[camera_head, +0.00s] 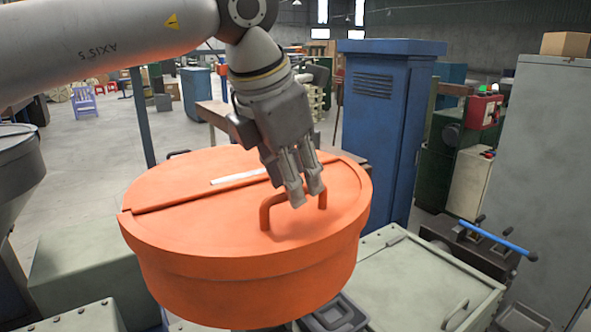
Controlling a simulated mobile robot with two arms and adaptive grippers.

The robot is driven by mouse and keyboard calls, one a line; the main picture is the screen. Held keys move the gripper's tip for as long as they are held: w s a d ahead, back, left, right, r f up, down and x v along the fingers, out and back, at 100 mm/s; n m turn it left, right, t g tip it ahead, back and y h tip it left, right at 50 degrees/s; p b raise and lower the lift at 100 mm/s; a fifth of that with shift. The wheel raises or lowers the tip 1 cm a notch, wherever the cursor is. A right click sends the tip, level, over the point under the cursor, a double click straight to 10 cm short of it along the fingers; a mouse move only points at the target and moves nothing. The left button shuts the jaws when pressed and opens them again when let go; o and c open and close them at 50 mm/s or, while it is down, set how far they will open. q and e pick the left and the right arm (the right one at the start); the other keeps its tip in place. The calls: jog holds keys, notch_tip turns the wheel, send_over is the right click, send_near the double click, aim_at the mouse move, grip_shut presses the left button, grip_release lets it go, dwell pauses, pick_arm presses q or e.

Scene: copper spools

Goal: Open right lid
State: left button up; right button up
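A round orange drum (250,285) stands in the middle of the view. Its flat top is split by a seam; the near right half is the lid (225,225), and it lies flat and closed. An orange bar handle (265,215) stands up from this lid. My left gripper (305,195) points down at the handle, with its fingertips at the middle of the bar and hiding part of it. The two fingers look close together; whether they grip the bar is not clear. My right gripper is out of view.
The other lid half (190,178) lies flat at the back. A blue cabinet (385,130) stands behind the drum on the right. A pale green box (430,285) and a clamp with a blue bar (497,240) are at the right. Open floor lies behind left.

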pick_arm(q)
jog(key=shift+d+f, duration=0.15)
jog(key=shift+f, duration=0.2)
jog(key=shift+s, duration=0.1)
jog(key=shift+c, duration=0.2)
jog(key=c, duration=0.5)
grip_shut()
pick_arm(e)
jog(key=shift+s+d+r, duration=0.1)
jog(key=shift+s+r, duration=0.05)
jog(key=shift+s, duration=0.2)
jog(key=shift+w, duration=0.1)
